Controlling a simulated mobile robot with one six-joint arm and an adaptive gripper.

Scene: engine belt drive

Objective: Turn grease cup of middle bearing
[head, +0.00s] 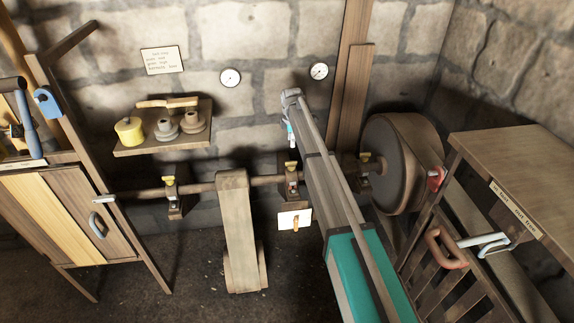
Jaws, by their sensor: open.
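A horizontal shaft (145,193) runs along the stone wall through three bearings. The middle bearing (291,189) sits right of the wooden belt, with a yellow grease cup (291,167) on top, partly beside my arm. The left bearing (173,205) and right bearing (365,171) carry similar yellow cups. My arm reaches up across the middle of the head view. My gripper (291,140) hangs from its far end, small in view, above the middle cup in the picture. It is open and looks empty. Its depth relative to the cup is hard to tell.
A belt (238,230) drops from the shaft to the floor. A large wheel (390,160) stands at right, near a bench (520,165) and red-handled lever (446,250). A white card (294,218) hangs below the middle bearing. A shelf (135,150) and cabinet (70,220) are left.

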